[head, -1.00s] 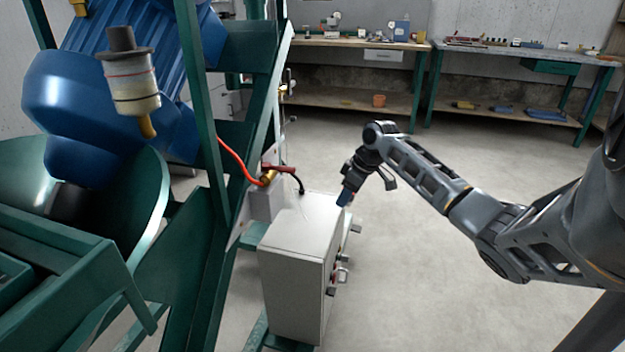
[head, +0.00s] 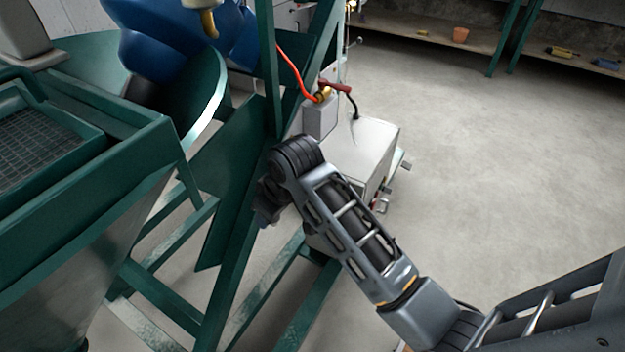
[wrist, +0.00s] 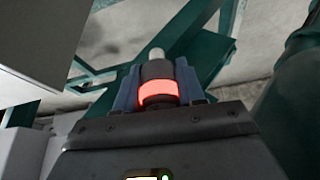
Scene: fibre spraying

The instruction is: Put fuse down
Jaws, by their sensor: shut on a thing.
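In the wrist view my gripper (wrist: 158,97) is shut on the fuse (wrist: 157,72), a dark cylinder with a glowing red band and a pale tip. The blue-grey fingers stand on both sides of it. The fuse points away from the wrist, over a green frame and the grey floor, and I see nothing touching its tip. In the head view the end of my arm is beside the green frame, in front of the grey cabinet; the fuse and fingertips are hidden there.
The grey cabinet (head: 372,140) stands behind my arm, with a red and a black cable at the small box (head: 320,117) above it. A green hopper (head: 110,190) and frame legs crowd the left. The floor (head: 500,150) on the right is clear. A shelf (head: 410,32) is at the back.

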